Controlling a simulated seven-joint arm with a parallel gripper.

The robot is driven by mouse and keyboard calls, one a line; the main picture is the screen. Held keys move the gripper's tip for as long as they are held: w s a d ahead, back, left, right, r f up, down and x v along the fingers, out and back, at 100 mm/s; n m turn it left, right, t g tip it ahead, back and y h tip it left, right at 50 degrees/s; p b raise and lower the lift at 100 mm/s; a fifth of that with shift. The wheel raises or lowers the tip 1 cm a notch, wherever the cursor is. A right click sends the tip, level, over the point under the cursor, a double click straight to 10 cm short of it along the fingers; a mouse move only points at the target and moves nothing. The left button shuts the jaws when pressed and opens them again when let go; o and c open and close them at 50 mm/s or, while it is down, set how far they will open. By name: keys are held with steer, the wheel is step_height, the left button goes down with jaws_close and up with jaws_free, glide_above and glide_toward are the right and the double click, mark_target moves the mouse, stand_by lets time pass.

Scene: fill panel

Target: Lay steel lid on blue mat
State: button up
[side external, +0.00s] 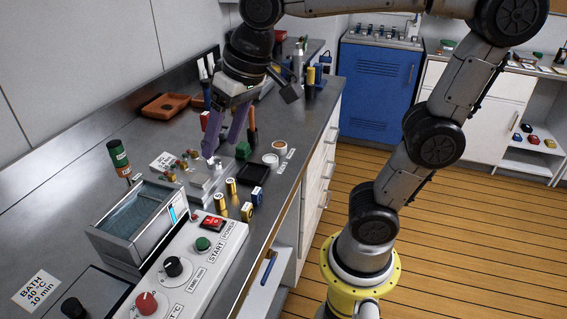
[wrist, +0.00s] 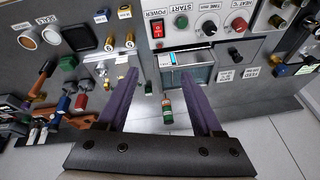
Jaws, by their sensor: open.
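My gripper (side external: 220,149) has purple fingers and points down over the bench. It is open, with nothing between its fingertips in the wrist view (wrist: 158,74). A low steel piece with a small knob (side external: 206,183) lies on the bench below the fingers, beside the water bath; I cannot tell for sure that it is the steel lid. In the wrist view, the left finger partly hides that area. I cannot make out a clearly blue mat; a dark square pad (side external: 252,175) lies to the right, and it also shows in the wrist view (wrist: 79,38).
A control panel (side external: 190,262) with knobs is in front. Several small brass cylinders, cups (side external: 279,146) and tools crowd the bench around the gripper.

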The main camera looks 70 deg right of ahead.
steer(key=s+d+f+n+t, duration=0.1)
steer(key=s+d+f, duration=0.3)
steer(key=s, duration=0.6)
step_height(320, 180, down, 2)
steer(key=shift+d+f+n+h, duration=0.2)
steer(key=shift+f+n+h, duration=0.1)
steer(key=shift+n, duration=0.4)
